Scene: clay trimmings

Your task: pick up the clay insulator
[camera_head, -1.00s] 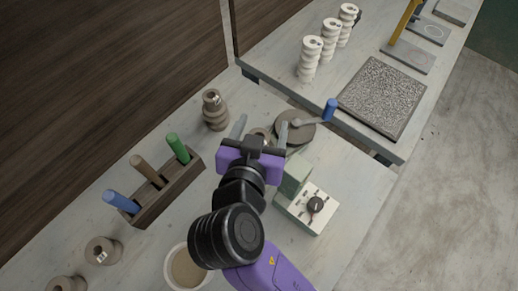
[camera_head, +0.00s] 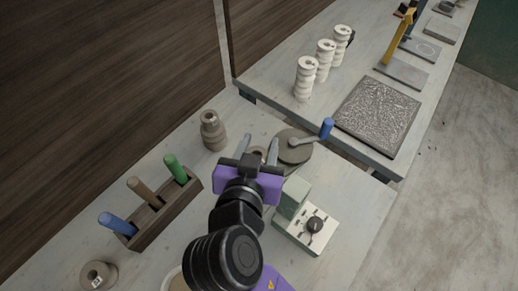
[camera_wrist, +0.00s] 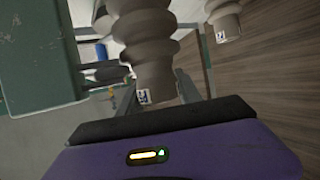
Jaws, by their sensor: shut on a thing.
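My gripper (camera_head: 258,148) is low over the near table, with its two grey fingers shut on a clay insulator. In the head view only the top of this insulator (camera_head: 258,153) shows between the fingers; my gripper hides the rest. In the wrist view the held insulator (camera_wrist: 150,45) is a grey-brown ribbed body with a small marked label near its end. I cannot tell whether it still touches the table. A second, similar clay insulator (camera_head: 212,131) stands upright to the left, and it also shows in the wrist view (camera_wrist: 223,20).
A round turntable with a blue-handled crank (camera_head: 294,147) sits just right of my gripper. A green-grey control box (camera_head: 306,230) is at lower right. A wooden rack (camera_head: 160,212) with three coloured handles is at left. White insulators (camera_head: 305,80) stand on the far table.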

